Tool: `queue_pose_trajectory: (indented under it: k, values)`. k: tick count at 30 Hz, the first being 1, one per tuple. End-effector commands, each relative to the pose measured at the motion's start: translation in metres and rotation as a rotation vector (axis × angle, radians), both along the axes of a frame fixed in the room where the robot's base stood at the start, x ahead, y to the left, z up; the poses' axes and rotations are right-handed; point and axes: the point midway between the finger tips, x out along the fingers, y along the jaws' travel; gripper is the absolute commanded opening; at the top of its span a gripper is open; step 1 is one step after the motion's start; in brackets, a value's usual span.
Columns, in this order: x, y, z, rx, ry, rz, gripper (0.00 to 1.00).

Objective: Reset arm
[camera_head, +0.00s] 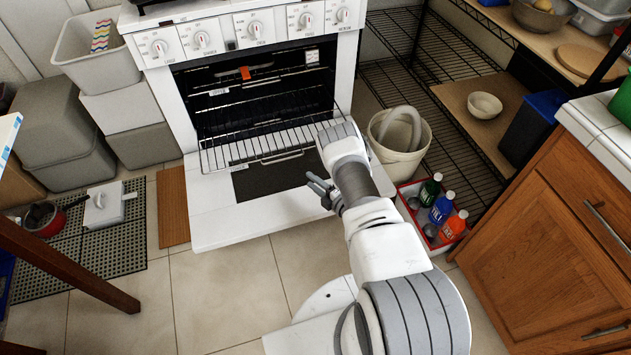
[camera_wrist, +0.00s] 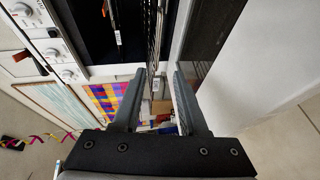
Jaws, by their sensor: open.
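My gripper (camera_head: 318,187) is at the end of my arm, over the open oven door (camera_head: 262,196) in the head view. In the wrist view its two fingers (camera_wrist: 162,85) are spread apart with nothing between them. The oven (camera_head: 255,95) is white with its door folded down. A wire rack (camera_head: 265,135) is pulled partly out over the door. The rack and the dark door window also show close by in the wrist view. Whether my gripper touches the door or rack cannot be told.
Right of the oven stand a beige bucket (camera_head: 400,133) and a red-edged crate of bottles (camera_head: 428,222). A wooden cabinet (camera_head: 545,230) is at the right. Stacked bins (camera_head: 60,130) stand at the left, with a black mat (camera_head: 110,240) below.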

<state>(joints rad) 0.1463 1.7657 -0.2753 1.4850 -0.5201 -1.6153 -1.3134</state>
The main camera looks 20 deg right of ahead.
Motion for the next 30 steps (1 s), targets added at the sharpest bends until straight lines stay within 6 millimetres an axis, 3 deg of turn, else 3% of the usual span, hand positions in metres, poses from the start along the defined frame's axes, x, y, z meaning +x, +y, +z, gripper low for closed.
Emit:
queue_pose_trajectory:
  k: [6, 22, 26, 30]
  values:
    - [-0.01, -0.004, 0.002, 0.0, 0.0, 0.0, 0.42]
    - [-0.007, -0.004, 0.004, 0.0, 0.001, -0.003, 0.42]
    - [0.013, -0.01, 0.021, 0.0, 0.02, -0.033, 0.42]
    - [0.051, -0.022, 0.06, 0.014, 0.068, -0.107, 0.42]
